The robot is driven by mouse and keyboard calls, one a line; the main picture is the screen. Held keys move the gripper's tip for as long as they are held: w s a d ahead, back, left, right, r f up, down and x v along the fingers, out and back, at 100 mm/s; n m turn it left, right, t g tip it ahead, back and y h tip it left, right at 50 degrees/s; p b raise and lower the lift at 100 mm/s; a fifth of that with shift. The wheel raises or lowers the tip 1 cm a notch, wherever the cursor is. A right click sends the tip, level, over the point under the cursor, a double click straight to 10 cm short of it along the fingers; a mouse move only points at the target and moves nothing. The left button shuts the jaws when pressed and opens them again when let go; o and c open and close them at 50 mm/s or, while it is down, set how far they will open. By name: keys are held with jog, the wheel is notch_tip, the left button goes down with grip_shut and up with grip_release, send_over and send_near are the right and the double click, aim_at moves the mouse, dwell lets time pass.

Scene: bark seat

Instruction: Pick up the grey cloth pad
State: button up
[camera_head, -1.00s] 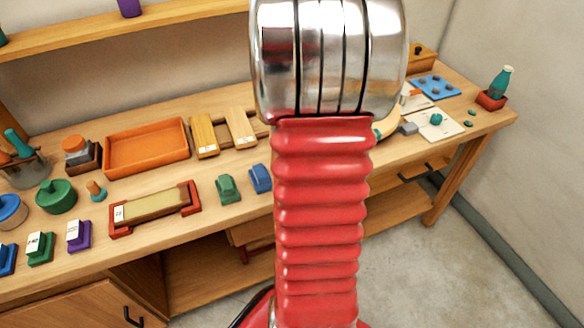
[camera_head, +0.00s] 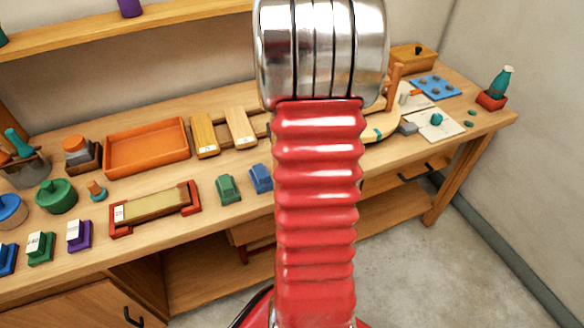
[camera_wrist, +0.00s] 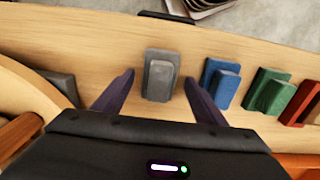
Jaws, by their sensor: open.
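In the wrist view, the grey cloth pad (camera_wrist: 160,76) is a small grey piece with a raised, narrower part, on the wooden bench top. My gripper (camera_wrist: 159,80) is open, with one dark finger on either side of the pad and visible gaps between. The pad is not held. I cannot tell how high the fingertips are above the bench. In the head view, my red arm hides this spot and my gripper.
A blue block (camera_wrist: 221,82) and a green block (camera_wrist: 269,92) stand right of the pad in the wrist view. Another grey piece (camera_wrist: 61,82) lies to the left beside a curved wooden part. The bench's front edge lies just beyond the pad.

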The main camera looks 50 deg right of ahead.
jog(key=shift+c, duration=0.5)
jog(key=c, duration=1.1)
